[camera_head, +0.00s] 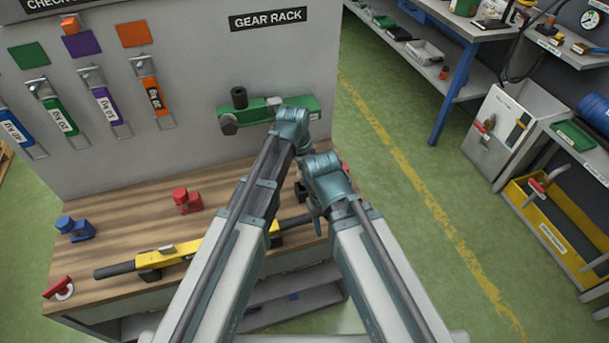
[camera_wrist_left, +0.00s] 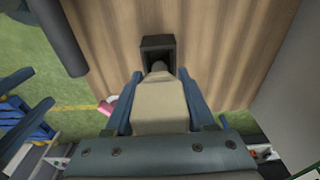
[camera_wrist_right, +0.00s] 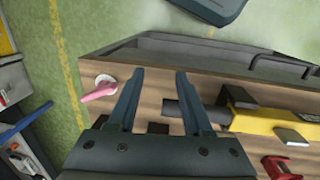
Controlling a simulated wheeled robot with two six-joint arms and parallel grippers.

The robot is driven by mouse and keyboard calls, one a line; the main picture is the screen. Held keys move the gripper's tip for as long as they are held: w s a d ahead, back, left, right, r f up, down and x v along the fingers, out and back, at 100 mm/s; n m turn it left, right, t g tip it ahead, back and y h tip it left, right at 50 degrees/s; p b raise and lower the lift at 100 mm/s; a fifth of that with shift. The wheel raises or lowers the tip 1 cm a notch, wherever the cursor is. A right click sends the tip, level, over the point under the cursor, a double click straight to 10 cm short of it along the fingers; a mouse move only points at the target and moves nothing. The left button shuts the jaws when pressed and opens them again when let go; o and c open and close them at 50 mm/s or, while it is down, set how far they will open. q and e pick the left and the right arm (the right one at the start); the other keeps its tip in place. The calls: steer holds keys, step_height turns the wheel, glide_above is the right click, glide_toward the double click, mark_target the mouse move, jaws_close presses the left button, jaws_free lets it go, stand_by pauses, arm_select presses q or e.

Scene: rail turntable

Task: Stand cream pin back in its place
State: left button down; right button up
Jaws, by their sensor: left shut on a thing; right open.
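The cream pin (camera_wrist_left: 158,105) is between the fingers of my left gripper (camera_wrist_left: 159,76), which is shut on it. Its narrow far end reaches the mouth of a dark square socket (camera_wrist_left: 158,42) on the wooden bench top. I cannot tell how far the end is inside. In the head view my arms hide the pin and socket. My right gripper (camera_wrist_right: 160,73) is open and empty above the bench edge.
A pink-red handle on a white disc (camera_wrist_right: 100,90) is near the bench end. A yellow bar with dark grips (camera_head: 190,250) lies along the bench. Red (camera_head: 186,200) and blue (camera_head: 76,229) blocks stand behind it. The gear-rack panel (camera_head: 180,70) rises at the back.

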mark_target(299, 174)
arm_select(q)
steer(key=shift+f+b, duration=0.9)
steer(key=shift+f, duration=0.05)
steer(key=shift+c, duration=0.8)
jaws_free()
steer(key=shift+r, duration=0.1)
step_height(299, 174, up, 14)
steer(key=a+p, duration=0.1)
steer(key=p, duration=1.2)
steer(key=shift+s+a+f+p, duration=0.2)
steer(key=shift+s+a+p, duration=0.1)
steer(key=shift+p, duration=0.05)
